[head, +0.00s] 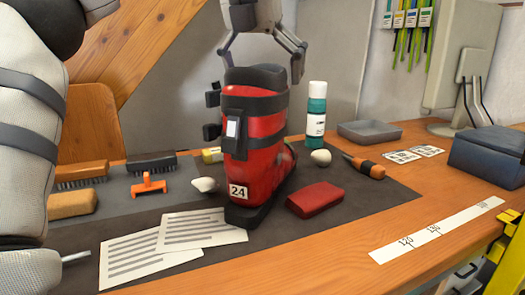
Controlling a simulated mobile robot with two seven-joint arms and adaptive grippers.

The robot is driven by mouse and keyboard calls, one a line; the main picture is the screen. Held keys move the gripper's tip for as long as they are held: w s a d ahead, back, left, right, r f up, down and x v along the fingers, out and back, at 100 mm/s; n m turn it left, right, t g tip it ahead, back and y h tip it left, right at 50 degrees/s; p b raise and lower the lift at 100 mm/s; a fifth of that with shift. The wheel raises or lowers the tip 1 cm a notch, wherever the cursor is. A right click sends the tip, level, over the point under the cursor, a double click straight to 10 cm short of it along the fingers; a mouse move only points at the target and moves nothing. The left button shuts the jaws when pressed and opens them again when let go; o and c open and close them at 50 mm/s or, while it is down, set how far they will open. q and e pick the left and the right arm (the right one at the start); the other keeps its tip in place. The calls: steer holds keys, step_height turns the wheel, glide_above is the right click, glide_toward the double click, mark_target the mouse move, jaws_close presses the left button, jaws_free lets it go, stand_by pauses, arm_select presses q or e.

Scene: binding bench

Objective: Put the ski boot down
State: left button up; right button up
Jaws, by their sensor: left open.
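The ski boot (262,150) is red with black straps, a dark liner, a dark sole and a white "24" label. It stands upright on the dark mat (330,220) in the middle of the bench, its sole appearing to rest on the mat. My left gripper (264,68) is open at the top of the boot. One finger is beside the right of the cuff and the other is at its upper left, partly hidden behind the boot. I cannot tell whether either finger touches it. My right gripper is not in view.
Printed sheets (165,245) lie left of the boot. A red block (315,200), a white lump (321,157), a green bottle (316,118) and an orange-handled tool (364,166) are close on its right. Brushes (152,162) lie at left. The ruler strip (437,230) has clear wood around it.

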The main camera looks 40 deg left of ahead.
arm_select(q)
steer(key=shift+r, duration=0.1)
steer(key=c, duration=1.9)
steer(key=shift+s+r, duration=0.1)
